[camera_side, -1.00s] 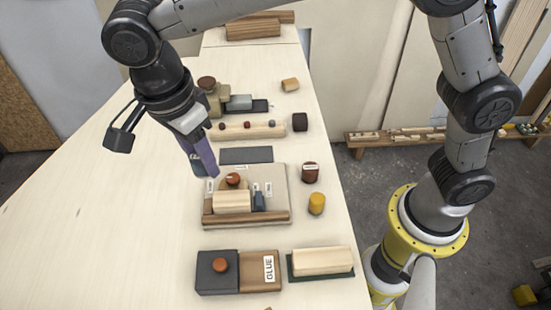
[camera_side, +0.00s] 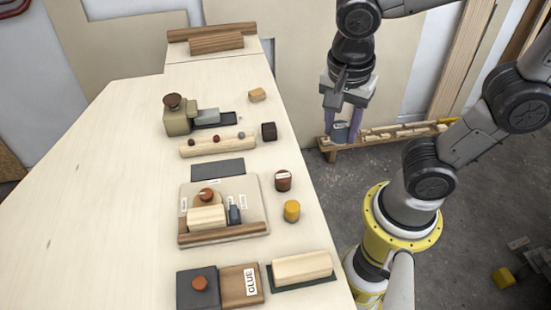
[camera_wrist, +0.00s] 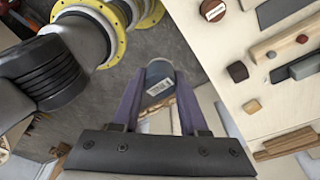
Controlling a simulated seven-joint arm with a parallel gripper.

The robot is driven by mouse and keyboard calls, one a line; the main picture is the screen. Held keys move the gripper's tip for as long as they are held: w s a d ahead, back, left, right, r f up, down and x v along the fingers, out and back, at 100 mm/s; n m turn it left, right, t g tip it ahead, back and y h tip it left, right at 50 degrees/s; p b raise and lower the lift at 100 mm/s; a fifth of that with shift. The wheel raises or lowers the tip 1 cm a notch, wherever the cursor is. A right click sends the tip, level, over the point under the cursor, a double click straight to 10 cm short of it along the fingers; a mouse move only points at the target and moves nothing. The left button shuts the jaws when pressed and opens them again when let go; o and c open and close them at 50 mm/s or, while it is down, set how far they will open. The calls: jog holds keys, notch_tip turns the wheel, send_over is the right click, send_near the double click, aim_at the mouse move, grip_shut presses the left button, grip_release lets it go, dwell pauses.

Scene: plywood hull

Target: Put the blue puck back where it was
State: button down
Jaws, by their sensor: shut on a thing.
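The blue puck (camera_side: 341,133) is a dark blue-grey piece held between the two purple fingers of my gripper (camera_side: 343,124). In the wrist view the puck (camera_wrist: 158,78) shows a white label with print, too small to read, between the fingertips (camera_wrist: 158,90). My gripper is shut on it, pointing down, beyond the right edge of the table. In the side view the puck overlaps a low wooden bench behind; I cannot tell its exact height. Which spot it came from is not shown.
The pale plywood table (camera_side: 95,200) carries a labelled tray (camera_side: 255,190), a grey mat (camera_side: 217,170), a red-brown puck (camera_side: 283,181), a yellow cylinder (camera_side: 291,211) and a dark block (camera_side: 268,132). The low bench (camera_side: 395,131) stands along the wall. The table's left side is clear.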

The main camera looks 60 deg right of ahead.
jog(key=shift+s+d+r, duration=0.1)
jog(key=shift+d+r, duration=0.15)
jog(key=shift+d, duration=0.1)
jog(key=shift+w+m, duration=0.2)
jog(key=shift+m, duration=0.1)
jog(key=w+a+f, duration=0.1)
jog(key=w+f, duration=0.3)
jog(key=w, duration=0.4)
send_over(277, 158)
jog(key=f, duration=0.5)
jog(key=shift+s+a+f, duration=0.15)
jog(key=shift+a+f, duration=0.1)
jog(key=shift+a, duration=0.05)
jog(key=shift+f, duration=1.7)
jog(key=shift+f, duration=0.1)
jog(key=shift+c, duration=2.2)
grip_release()
